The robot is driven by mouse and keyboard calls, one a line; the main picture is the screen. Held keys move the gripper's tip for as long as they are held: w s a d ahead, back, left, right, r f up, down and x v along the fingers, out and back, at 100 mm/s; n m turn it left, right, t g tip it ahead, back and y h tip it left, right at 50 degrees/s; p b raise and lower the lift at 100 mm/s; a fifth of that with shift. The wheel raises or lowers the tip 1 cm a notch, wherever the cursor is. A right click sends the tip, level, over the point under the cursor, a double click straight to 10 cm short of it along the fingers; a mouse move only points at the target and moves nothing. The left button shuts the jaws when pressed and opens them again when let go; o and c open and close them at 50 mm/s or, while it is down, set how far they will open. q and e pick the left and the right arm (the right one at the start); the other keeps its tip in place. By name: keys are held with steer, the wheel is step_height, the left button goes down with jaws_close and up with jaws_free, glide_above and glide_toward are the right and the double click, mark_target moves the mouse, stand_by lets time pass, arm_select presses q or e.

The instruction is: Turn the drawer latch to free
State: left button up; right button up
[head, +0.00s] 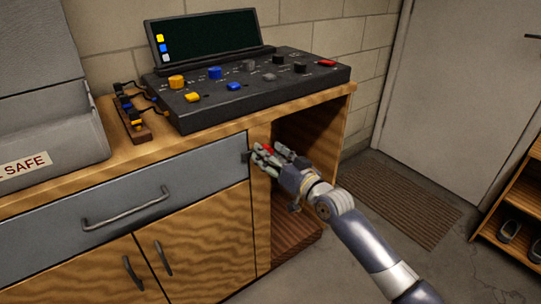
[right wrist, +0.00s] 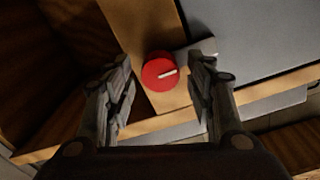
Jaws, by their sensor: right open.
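The drawer latch is a round red knob (right wrist: 158,74) with a white line on its face, on the wooden upright beside the drawer. A grey metal tongue (right wrist: 195,50) reaches from the knob over the edge of the grey drawer front (right wrist: 245,35). In the head view the red knob (head: 267,148) is mostly hidden behind my right gripper (head: 266,155). The right gripper is open, with one finger on each side of the knob and a visible gap to each. The drawer (head: 122,199) is closed and has a bar handle. My left gripper is not in view.
A black control console (head: 250,88) with coloured knobs stands on the wooden bench, with a small connector block (head: 135,122) to its left. An open compartment (head: 308,135) lies right of the upright.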

steer(key=c, duration=1.1)
steer(key=shift+o, duration=0.2)
arm_select(q)
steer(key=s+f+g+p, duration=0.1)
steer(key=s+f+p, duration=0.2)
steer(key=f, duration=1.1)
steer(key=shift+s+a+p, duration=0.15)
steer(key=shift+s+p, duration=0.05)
steer(key=shift+p, duration=0.4)
arm_select(e)
steer(key=shift+d+f+m, duration=0.1)
steer(key=shift+f+m, duration=0.05)
steer(key=shift+m, duration=4.4)
steer(key=shift+d+f+m, duration=0.1)
steer(key=shift+f+m, duration=0.05)
steer(key=shift+m, duration=4.4)
